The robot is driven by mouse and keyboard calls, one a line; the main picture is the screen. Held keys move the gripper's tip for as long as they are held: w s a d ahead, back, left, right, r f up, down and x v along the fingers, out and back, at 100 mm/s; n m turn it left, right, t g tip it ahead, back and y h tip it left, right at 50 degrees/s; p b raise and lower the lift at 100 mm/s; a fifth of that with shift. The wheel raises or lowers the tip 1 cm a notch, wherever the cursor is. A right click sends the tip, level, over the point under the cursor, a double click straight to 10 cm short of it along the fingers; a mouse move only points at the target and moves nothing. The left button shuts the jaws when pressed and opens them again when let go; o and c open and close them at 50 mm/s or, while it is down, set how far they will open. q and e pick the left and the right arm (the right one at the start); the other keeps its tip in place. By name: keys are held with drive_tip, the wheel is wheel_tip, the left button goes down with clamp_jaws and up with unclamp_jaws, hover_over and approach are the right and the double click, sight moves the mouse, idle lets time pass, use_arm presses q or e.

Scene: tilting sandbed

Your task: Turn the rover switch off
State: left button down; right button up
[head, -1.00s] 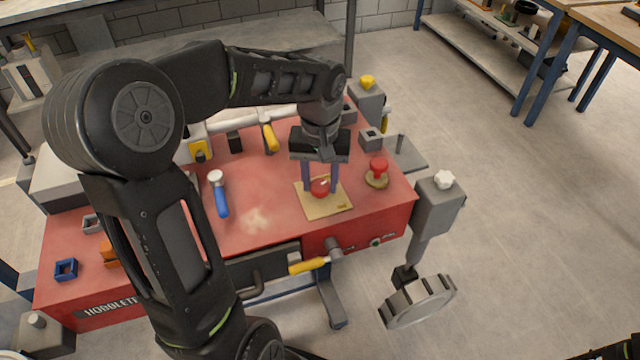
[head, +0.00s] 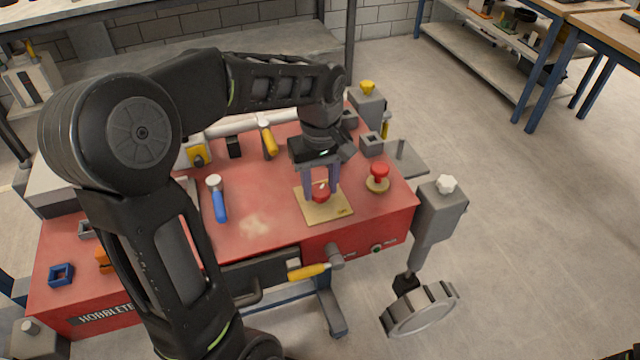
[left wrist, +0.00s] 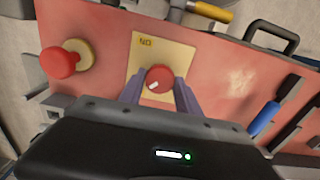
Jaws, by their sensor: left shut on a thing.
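The rover switch is a red round knob (head: 320,195) with a white mark, set on a tan plate (head: 338,212) on the red table-like body. My left gripper (head: 321,190) points down over the plate, its two fingers on either side of the knob and shut on it. In the left wrist view the knob (left wrist: 159,78) sits between the purple-grey fingertips, its white mark pointing toward the lower left of that picture. Lettering on the plate (left wrist: 150,50) is too small to read surely. My right gripper is not in view.
A red mushroom button (head: 378,172) on a tan base stands right of the plate. A blue-handled tool (head: 219,200) lies to the left. A yellow-handled crank (head: 308,271) sticks out at the front. A grey wheel (head: 420,308) hangs at the right corner.

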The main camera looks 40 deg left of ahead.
sight(320, 190)
use_arm(q)
drive_tip(key=c, duration=0.9)
unclamp_jaws()
drive_tip(key=shift+o, duration=0.2)
wheel_tip(320, 190, up, 8)
drive_tip(key=shift+f, duration=0.1)
